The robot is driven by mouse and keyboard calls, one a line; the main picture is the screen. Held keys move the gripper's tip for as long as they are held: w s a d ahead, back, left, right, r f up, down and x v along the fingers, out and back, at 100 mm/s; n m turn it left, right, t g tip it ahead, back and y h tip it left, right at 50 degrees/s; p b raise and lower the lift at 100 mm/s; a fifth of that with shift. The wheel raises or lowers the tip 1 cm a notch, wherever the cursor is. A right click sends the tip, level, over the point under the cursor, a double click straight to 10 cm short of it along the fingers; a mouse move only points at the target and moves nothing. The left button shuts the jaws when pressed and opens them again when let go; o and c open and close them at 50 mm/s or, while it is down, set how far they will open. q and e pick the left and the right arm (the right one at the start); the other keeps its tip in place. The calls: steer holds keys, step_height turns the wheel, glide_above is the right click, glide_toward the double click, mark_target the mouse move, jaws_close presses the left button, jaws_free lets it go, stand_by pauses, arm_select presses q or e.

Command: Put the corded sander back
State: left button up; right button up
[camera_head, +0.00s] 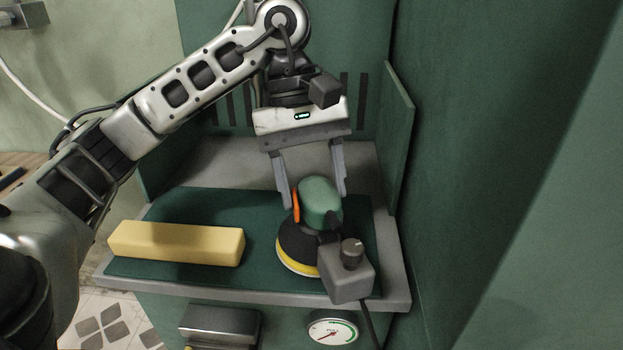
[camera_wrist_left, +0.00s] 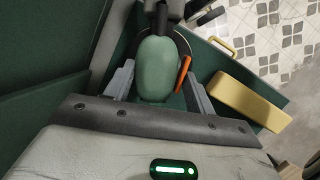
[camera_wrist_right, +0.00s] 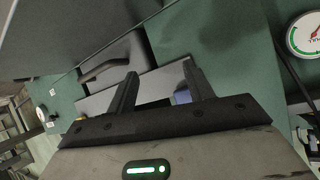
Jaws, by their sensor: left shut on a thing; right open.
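The corded sander (camera_head: 320,203) has a green rounded body, an orange lever and a black and yellow round base. It sits upright at the right end of a dark green mat (camera_head: 215,205) on a grey shelf. My left gripper (camera_head: 316,200) comes from above, with its fingers on either side of the green body, shut on it. The sander also shows between the fingers in the left wrist view (camera_wrist_left: 158,68). My right gripper (camera_wrist_right: 160,70) shows only in its own wrist view, open, with no sander between its fingers.
A yellow block (camera_head: 175,243) lies on the mat left of the sander. A grey box with a knob (camera_head: 347,275) stands at the sander's front right, a cord below it. A green side panel (camera_head: 399,135) bounds the shelf at right. A gauge (camera_head: 332,330) is below.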

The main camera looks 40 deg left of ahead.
arm_select(q)
steer(key=shift+f+b, duration=0.6)
arm_select(e)
steer(key=shift+f, duration=0.55)
arm_select(q)
steer(key=o, duration=0.7)
steer(key=shift+f, duration=0.1)
arm_select(e)
steer(key=shift+r, duration=0.1)
arm_select(q)
steer(key=p+v, duration=0.7)
steer(key=v, duration=0.9)
arm_select(e)
steer(key=r, duration=0.3)
steer(key=shift+d+g, duration=0.25)
steer(key=shift+g, duration=0.05)
